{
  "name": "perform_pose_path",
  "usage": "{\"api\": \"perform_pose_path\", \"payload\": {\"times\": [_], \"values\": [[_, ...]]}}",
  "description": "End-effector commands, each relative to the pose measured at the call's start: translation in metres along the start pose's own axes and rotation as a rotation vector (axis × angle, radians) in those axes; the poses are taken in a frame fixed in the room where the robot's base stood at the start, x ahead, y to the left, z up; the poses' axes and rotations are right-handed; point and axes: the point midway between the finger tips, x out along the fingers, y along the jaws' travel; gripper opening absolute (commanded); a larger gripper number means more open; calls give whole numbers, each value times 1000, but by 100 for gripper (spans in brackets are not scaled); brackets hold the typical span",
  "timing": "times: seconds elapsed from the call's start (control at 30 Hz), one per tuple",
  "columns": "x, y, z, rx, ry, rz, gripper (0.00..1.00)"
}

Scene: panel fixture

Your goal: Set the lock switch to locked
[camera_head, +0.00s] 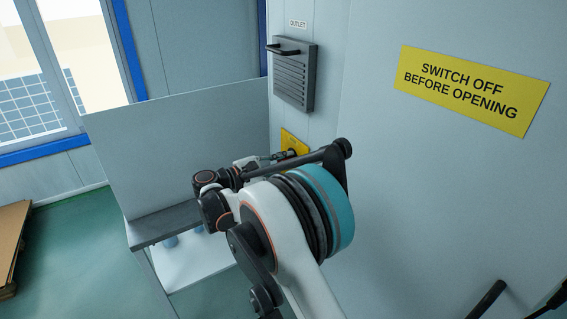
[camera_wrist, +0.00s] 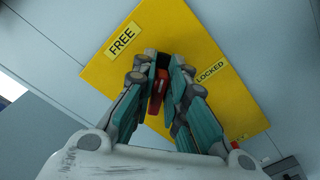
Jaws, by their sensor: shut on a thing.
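The lock switch is a red handle (camera_wrist: 158,88) on a yellow plate (camera_wrist: 188,32) fixed to the wall. The plate carries the label FREE (camera_wrist: 122,40) at upper left and the label LOCKED (camera_wrist: 210,73) at right in the wrist view. The handle points between the two labels, and its base is partly hidden by the fingers. My gripper (camera_wrist: 160,85) is shut on the red handle, with one teal finger on each side. In the head view the yellow plate (camera_head: 293,142) shows beyond my arm, and the handle is hidden there.
A grey louvred outlet box (camera_head: 294,75) with a black handle is on the wall above the plate. A yellow warning sign (camera_head: 470,88) is at right. A grey bench (camera_head: 160,222) with an upright panel (camera_head: 180,150) stands at left. Open floor (camera_head: 70,260) lies farther left.

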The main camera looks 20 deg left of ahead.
Motion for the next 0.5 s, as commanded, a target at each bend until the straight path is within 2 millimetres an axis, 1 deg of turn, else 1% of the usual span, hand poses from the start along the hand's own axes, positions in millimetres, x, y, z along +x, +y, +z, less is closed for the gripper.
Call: {"api": "perform_pose_path", "payload": {"times": [0.3,0.5], "values": [[0,-5,-1,289,1,-1,0],[0,-6,-2,433,1,-1,0]]}}
